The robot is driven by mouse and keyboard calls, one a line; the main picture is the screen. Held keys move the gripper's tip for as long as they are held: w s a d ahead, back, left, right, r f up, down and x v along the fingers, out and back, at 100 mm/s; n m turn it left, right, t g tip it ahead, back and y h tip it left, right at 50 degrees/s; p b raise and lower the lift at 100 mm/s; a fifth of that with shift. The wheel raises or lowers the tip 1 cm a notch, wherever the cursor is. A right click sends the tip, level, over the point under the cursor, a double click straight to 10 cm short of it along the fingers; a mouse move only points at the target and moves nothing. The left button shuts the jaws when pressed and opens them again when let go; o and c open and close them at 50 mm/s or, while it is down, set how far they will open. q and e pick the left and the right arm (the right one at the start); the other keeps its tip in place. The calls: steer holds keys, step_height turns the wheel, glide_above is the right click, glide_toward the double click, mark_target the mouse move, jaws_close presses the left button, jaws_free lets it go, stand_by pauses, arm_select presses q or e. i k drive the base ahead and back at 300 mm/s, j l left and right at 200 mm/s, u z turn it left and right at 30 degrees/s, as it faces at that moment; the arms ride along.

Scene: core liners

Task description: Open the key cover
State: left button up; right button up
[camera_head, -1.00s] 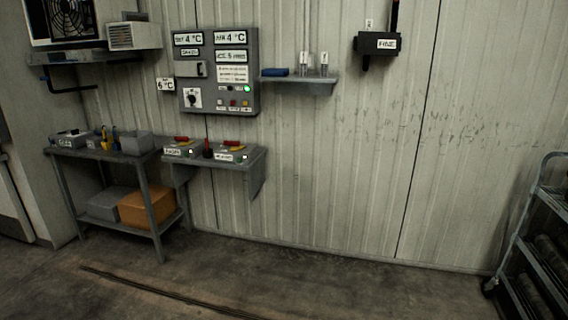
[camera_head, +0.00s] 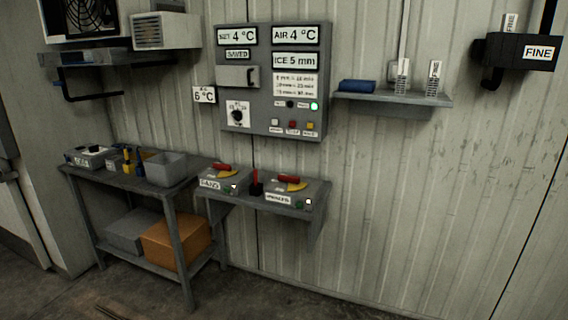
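A grey control panel (camera_head: 298,124) hangs on the ribbed wall, left of centre. On its left side, under the label "SAVED", is a small grey cover (camera_head: 233,76) with a dark handle at its right edge. It looks closed and is probably the key cover; no key shows. Below it is a black rotary knob (camera_head: 237,116) on a white plate. Neither of my grippers is in view.
Below the panel, a wall shelf (camera_head: 310,217) holds two units with red and yellow handles. A grey bench (camera_head: 177,230) stands left of it. A small shelf (camera_head: 399,97) and a black box labelled "FINE" (camera_head: 496,51) are on the right.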

mark_target(240, 76)
steer(key=i+j, duration=0.1)
steer(key=j, duration=0.5)
steer(key=i+j+z, duration=0.1)
steer(key=j, duration=0.5)
steer(key=i+j, duration=0.15)
steer(key=j, duration=0.5)
steer(key=i+l+u, duration=0.25)
steer(key=i+l, duration=0.45)
steer(key=l, duration=0.1)
